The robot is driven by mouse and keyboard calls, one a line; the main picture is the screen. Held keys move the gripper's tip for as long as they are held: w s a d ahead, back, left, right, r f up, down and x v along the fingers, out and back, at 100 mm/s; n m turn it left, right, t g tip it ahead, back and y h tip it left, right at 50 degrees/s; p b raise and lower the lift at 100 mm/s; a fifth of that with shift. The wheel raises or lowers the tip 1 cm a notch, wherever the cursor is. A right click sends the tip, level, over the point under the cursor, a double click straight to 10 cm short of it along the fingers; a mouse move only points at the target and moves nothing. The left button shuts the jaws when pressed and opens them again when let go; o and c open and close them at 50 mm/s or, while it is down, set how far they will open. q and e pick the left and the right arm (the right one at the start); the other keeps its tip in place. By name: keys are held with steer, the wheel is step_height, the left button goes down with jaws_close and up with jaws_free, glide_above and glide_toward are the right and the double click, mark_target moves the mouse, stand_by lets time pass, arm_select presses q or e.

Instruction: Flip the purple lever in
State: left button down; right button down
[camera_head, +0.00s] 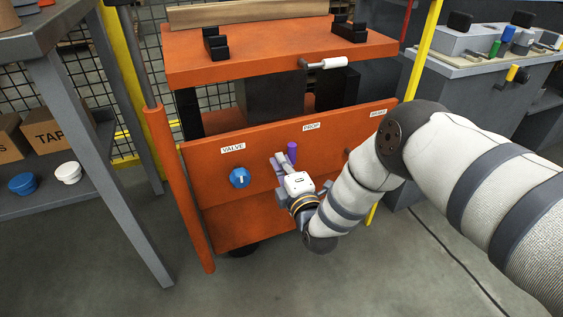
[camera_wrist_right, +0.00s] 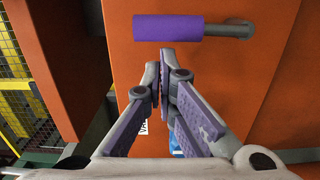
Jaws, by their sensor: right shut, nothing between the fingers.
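The purple lever (camera_head: 292,152) is on the orange front panel (camera_head: 225,190), just below the PROP label (camera_head: 311,127). In the right wrist view the lever's purple grip (camera_wrist_right: 167,28) lies across the top of the picture, with a grey stem at its right end. My right gripper (camera_head: 277,160) is in front of the panel, just left of the lever. Its fingertips are together and empty; in the wrist view the closed tips (camera_wrist_right: 166,62) point at the lever grip with a small visible gap. My left gripper is not in view.
A blue valve knob (camera_head: 239,178) sits on the panel left of my right gripper. A white-handled lever (camera_head: 325,64) sticks out above the panel. A grey shelf with boxes and bowls stands at left. Open floor lies in front.

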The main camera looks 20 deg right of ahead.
mark_target(290, 150)
steer(key=shift+d, duration=0.1)
steer(key=shift+d+r+m, duration=0.15)
steer(key=shift+m, duration=0.25)
steer(key=shift+d+r+p, duration=0.1)
steer(key=shift+d+p, duration=0.1)
steer(key=shift+p, duration=0.15)
steer(key=d+m, duration=0.1)
steer(key=d+m+p, duration=0.1)
steer(key=m, duration=0.1)
steer(key=shift+r, duration=0.3)
steer(key=d+f+m+y+b, duration=0.1)
steer(key=d+f+m+b, duration=0.1)
steer(key=d+f+m, duration=0.3)
steer(key=shift+w+d+m+g, duration=0.25)
steer(key=shift+d+m, duration=1.7)
steer(key=shift+m, duration=1.95)
steer(key=shift+f, duration=0.15)
